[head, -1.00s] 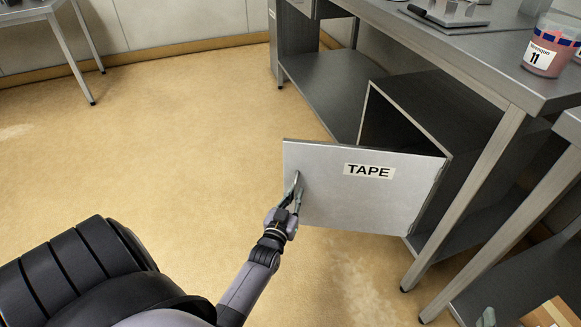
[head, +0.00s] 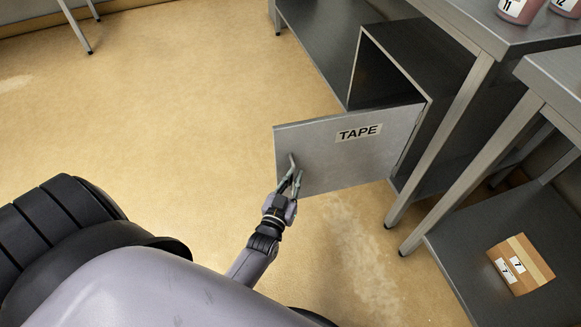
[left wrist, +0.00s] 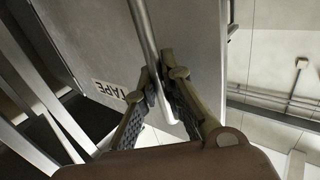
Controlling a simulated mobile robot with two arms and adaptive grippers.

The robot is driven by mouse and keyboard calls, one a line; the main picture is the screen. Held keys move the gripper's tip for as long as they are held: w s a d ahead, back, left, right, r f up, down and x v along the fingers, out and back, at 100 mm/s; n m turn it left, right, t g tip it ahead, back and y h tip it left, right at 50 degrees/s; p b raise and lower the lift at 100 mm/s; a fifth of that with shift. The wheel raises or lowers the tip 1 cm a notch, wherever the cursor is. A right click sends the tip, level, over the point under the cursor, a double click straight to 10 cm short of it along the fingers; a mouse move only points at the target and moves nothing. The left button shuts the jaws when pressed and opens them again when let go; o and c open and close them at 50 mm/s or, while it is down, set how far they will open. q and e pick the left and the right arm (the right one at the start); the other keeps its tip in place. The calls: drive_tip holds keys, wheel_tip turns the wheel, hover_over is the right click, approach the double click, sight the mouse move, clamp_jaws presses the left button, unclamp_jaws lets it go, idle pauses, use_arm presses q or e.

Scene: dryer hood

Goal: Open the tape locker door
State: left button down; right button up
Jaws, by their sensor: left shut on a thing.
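The tape locker door (head: 345,165) is a grey metal panel with a "TAPE" label, swung wide open from the locker (head: 408,62) under the steel table. The dark inside of the locker shows behind it. My left gripper (head: 291,178) is at the free-edge side of the door's outer face. In the left wrist view the gripper (left wrist: 161,88) has its fingers closed around the door's bar handle (left wrist: 145,35), and the label (left wrist: 117,92) shows upside down beside it. My right gripper is not in view.
Steel table legs (head: 440,140) stand right of the locker. A cardboard box (head: 521,264) sits on a low shelf at the right. Jars (head: 517,10) stand on the tabletop at the upper right. The tan floor (head: 170,110) left of the door is clear.

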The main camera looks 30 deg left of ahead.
use_arm(q)
drive_tip(key=shift+s+a, duration=0.1)
drive_tip(key=shift+s, duration=0.05)
drive_tip(key=c, duration=1.7)
unclamp_jaws()
drive_tip(key=s, duration=0.4)
drive_tip(key=s+d, duration=0.1)
drive_tip(key=s, duration=0.3)
drive_tip(key=s+d, duration=0.1)
drive_tip(key=s, duration=0.2)
drive_tip(key=shift+s+d, duration=0.2)
drive_tip(key=shift+s, duration=0.2)
